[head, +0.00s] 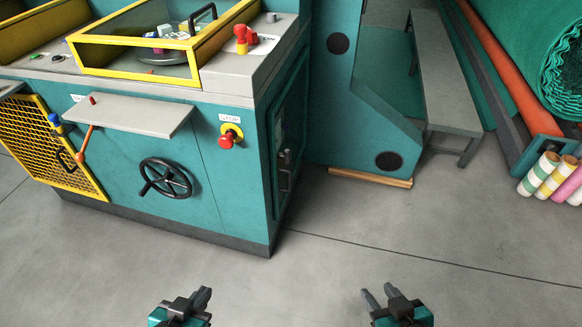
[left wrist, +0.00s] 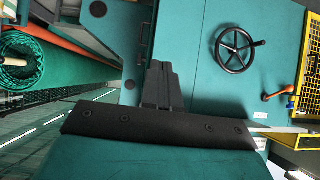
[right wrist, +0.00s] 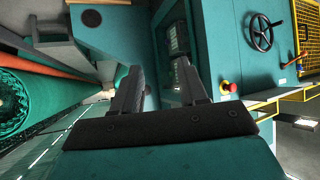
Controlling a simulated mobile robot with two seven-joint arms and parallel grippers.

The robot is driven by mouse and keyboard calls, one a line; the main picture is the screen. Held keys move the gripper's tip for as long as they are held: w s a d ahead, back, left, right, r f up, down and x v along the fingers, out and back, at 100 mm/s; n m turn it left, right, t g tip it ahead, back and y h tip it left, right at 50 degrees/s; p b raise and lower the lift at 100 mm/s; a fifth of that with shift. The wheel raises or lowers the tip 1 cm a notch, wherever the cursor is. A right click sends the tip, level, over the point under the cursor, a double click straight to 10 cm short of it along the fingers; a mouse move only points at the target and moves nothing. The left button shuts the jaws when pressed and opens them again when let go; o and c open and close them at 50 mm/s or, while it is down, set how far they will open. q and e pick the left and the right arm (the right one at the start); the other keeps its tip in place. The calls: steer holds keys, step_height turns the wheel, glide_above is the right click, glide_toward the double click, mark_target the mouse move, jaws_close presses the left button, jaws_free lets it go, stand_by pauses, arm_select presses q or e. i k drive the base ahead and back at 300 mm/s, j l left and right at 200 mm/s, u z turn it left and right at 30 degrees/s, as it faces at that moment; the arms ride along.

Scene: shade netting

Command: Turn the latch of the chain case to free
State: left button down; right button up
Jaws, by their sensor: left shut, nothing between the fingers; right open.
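A dark-framed door (head: 283,145) is on the right side face of the teal machine; I take it for the chain case, but no readable label confirms this. A dark upright handle or latch (head: 286,171) with a grey tip is on it; its exact setting is too small to tell. The door also shows in the right wrist view (right wrist: 177,52), partly behind a finger. My left gripper (head: 203,296) is shut and empty, in front of the machine above the floor. My right gripper (head: 379,295) is open and empty, to the right and well short of the door.
The machine's front (head: 110,160) has a black handwheel (head: 166,178), a red stop button (head: 228,137), a grey shelf (head: 130,114) and a yellow mesh guard (head: 45,145). A bench (head: 445,80) and net rolls (head: 545,45) stand at right. The floor (head: 330,250) between is clear.

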mark_target(304, 57)
steer(key=i+l+u, duration=0.35)
steer(key=i+l, duration=0.15)
steer(key=i+l+u, duration=0.35)
steer(key=i+l, duration=0.3)
